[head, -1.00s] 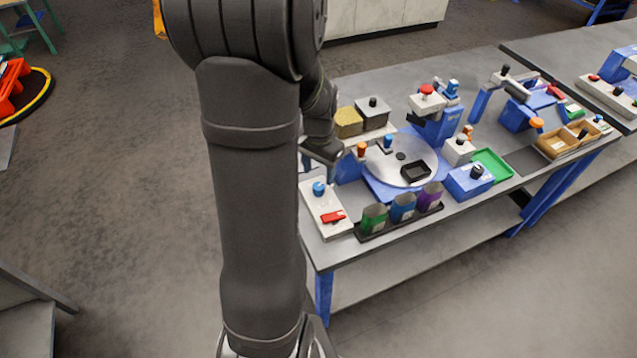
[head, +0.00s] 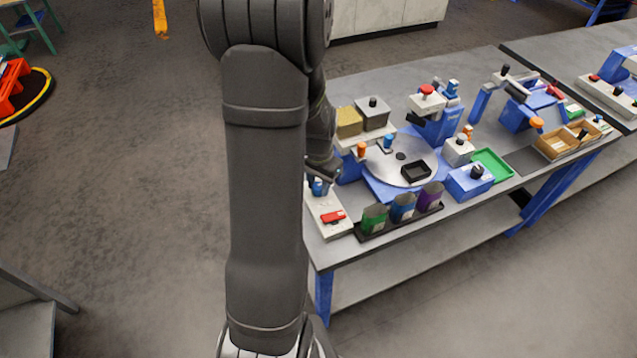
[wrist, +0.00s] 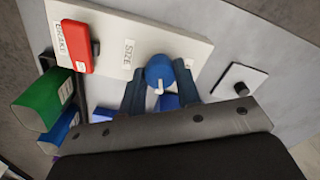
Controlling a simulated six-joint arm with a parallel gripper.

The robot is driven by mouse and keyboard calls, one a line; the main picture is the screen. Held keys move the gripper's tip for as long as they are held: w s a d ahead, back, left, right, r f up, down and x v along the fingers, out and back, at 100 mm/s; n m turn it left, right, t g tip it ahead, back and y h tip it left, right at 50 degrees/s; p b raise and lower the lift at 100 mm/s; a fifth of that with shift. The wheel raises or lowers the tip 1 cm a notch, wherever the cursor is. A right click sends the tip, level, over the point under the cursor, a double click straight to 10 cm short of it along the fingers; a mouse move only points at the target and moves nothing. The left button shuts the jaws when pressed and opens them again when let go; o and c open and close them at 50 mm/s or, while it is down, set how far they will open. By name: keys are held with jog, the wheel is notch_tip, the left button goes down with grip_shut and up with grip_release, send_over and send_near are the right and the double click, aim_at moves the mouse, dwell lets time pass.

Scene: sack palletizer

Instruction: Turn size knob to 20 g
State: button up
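The blue size knob (wrist: 160,68) sits on a pale panel (wrist: 118,38) beside a label that reads SIZE. Its white pointer points toward the bottom of the wrist view; I cannot read any gram marks. In the head view the knob (head: 319,188) is partly hidden by my gripper. My gripper (wrist: 159,75) is open, with one dark blue finger on each side of the knob. The fingers are very close to the knob; I cannot tell whether either one touches it.
A red switch (wrist: 76,46) is on the same panel. Green (head: 374,218), blue (head: 402,207) and purple (head: 430,196) sacks stand in a black tray close by.

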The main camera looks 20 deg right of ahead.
aim_at(319, 186)
jog(key=shift+n, duration=0.3)
jog(key=n, duration=1.3)
dwell(0.3)
jog(key=shift+n, duration=0.3)
jog(key=o, duration=1)
notch_tip(319, 186, up, 17)
jog(key=shift+r, duration=0.2)
jog(key=shift+f, duration=0.15)
